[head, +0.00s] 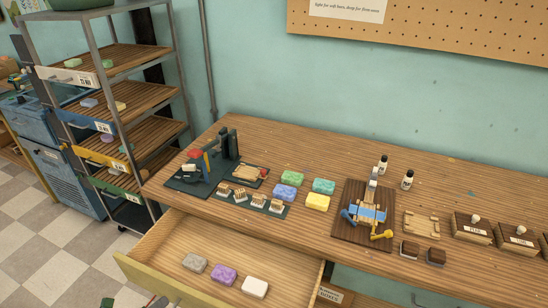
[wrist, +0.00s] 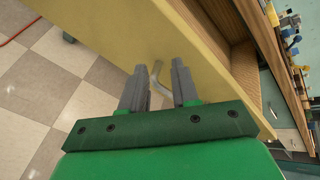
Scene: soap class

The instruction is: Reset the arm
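My gripper (wrist: 159,78) shows in the wrist view with its two grey fingers apart. They point at the pale yellow front of the open drawer (wrist: 115,22). A bent metal drawer handle (wrist: 157,74) shows between the fingers, and I see no finger closed on it. In the head view the same drawer (head: 150,278) stands pulled out below the workbench. A grey soap bar (head: 194,263), a purple one (head: 223,275) and a white one (head: 255,287) lie in it. The fingers cannot be made out in the head view.
The workbench (head: 238,216) holds green, teal and yellow soaps (head: 318,202), a dark board with a blue-clamped fixture (head: 367,212), stamps and small bottles. A metal rack (head: 118,98) with soaps stands at the left. Checkered floor (head: 45,245) is open left of the drawer.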

